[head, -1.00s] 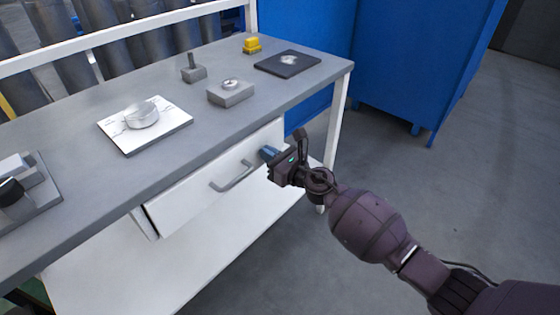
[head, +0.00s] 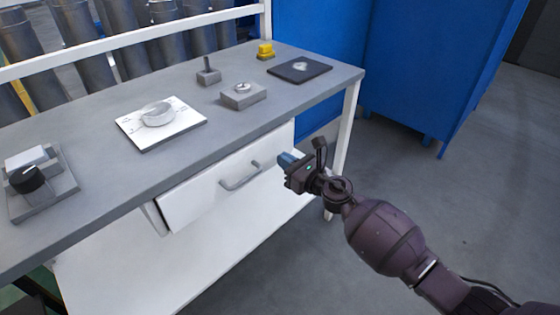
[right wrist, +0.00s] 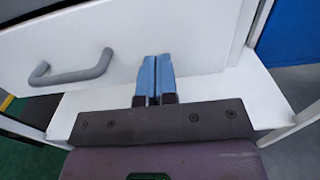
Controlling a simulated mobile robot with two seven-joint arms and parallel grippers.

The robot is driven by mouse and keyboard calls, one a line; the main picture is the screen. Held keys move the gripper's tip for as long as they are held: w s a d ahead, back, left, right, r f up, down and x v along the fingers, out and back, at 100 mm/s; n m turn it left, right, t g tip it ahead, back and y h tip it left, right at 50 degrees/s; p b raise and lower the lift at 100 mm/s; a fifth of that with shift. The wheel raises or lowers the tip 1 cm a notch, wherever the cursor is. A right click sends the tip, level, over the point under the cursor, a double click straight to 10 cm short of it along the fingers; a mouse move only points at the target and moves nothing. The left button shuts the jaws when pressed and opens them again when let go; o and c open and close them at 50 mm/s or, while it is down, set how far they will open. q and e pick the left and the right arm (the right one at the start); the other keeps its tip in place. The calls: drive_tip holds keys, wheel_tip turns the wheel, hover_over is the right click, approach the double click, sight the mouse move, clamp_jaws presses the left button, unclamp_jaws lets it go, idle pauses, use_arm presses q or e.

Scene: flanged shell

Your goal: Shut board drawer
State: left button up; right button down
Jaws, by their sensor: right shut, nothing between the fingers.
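The white drawer (head: 205,197) sits under the grey workbench top and bears a grey bar handle (head: 240,178). In the right wrist view the drawer front (right wrist: 200,35) lies ahead, with the handle (right wrist: 72,72) to the left. My right gripper (head: 285,160) is shut and empty, its blue fingers (right wrist: 157,62) pointing at the front right of the handle. Whether the tips touch the front cannot be told. My left gripper is not in view.
On the bench top (head: 80,165) are a white plate with a round part (head: 160,123), a grey block (head: 243,96), a dark pad (head: 300,69) and a knob fixture (head: 40,185). A white lower shelf (head: 120,270) lies below. Floor at right is clear.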

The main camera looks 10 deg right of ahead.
drive_tip(key=s+d+m+t+h+p, duration=0.1)
drive_tip(key=s+d+m+h+p, duration=0.3)
drive_tip(key=s+m, duration=0.45)
drive_tip(key=s+d+f+m+h+p, duration=0.1)
drive_tip(key=s+d+m, duration=0.5)
drive_tip(key=s+m, duration=0.3)
drive_tip(key=s+d+m+t+h+p, duration=0.1)
drive_tip(key=s+d+m+h+p, duration=0.3)
drive_tip(key=s+m, duration=0.55)
use_arm(q)
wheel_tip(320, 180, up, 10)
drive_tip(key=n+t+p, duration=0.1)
drive_tip(key=p, duration=0.2)
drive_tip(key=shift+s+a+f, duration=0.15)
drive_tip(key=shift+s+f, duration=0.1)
use_arm(e)
drive_tip(key=s+d+f+m+g+h, duration=0.1)
drive_tip(key=s+d+m+g, duration=0.1)
drive_tip(key=s+m, duration=0.5)
drive_tip(key=s+d+f+m+g+h, duration=0.1)
drive_tip(key=s+d+m+g, duration=0.1)
drive_tip(key=s+m, duration=0.6)
drive_tip(key=s+g, duration=0.1)
drive_tip(key=s, duration=0.5)
drive_tip(key=shift+s+d+f, duration=0.2)
drive_tip(key=shift+d+f, duration=0.05)
drive_tip(key=shift+f, duration=0.1)
